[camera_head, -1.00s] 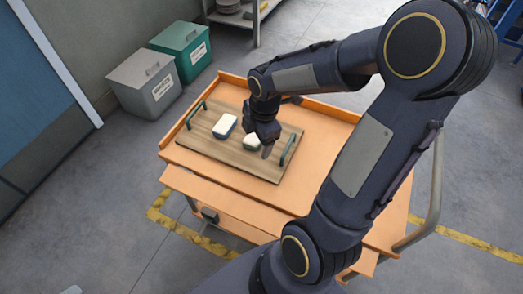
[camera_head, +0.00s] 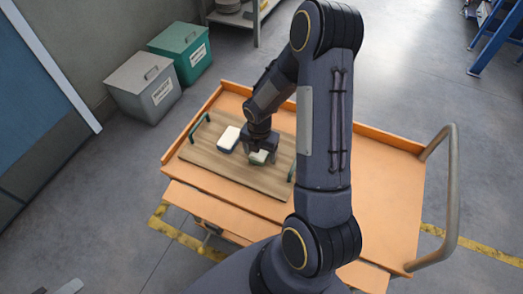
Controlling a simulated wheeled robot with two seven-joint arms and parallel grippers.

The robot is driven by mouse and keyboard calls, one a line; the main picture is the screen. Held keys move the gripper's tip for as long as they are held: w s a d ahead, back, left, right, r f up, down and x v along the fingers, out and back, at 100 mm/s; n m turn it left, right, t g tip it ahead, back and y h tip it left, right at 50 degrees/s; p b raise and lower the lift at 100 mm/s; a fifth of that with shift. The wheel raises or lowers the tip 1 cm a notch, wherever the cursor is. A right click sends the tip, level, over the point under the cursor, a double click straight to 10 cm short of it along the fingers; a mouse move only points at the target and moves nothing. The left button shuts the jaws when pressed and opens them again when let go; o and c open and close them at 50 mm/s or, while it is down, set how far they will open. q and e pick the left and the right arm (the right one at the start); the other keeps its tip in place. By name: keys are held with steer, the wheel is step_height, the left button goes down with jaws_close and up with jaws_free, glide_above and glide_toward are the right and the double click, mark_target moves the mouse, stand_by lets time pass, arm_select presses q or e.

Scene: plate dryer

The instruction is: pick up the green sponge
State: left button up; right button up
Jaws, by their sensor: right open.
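The green sponge (camera_head: 259,157) has a pale top and a green lower part. It lies on the wooden tray (camera_head: 215,165), at the tray's right half. My right gripper (camera_head: 260,152) is directly over the sponge, pointing down and partly hiding it. Its jaws are open, and contact with the sponge cannot be made out. A second sponge, white on top and dark blue below (camera_head: 229,138), lies on the tray to the left. My left gripper is not in view.
The tray has green handles (camera_head: 199,127) and rests on an orange cart (camera_head: 385,190) with a raised rim. A grey rail (camera_head: 452,200) stands at the cart's right. Grey (camera_head: 146,92) and green (camera_head: 184,53) bins are on the floor behind left. The cart's right side is clear.

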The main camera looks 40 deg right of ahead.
steer(key=shift+f, duration=0.1)
steer(key=c, duration=1.1)
steer(key=shift+o, duration=0.2)
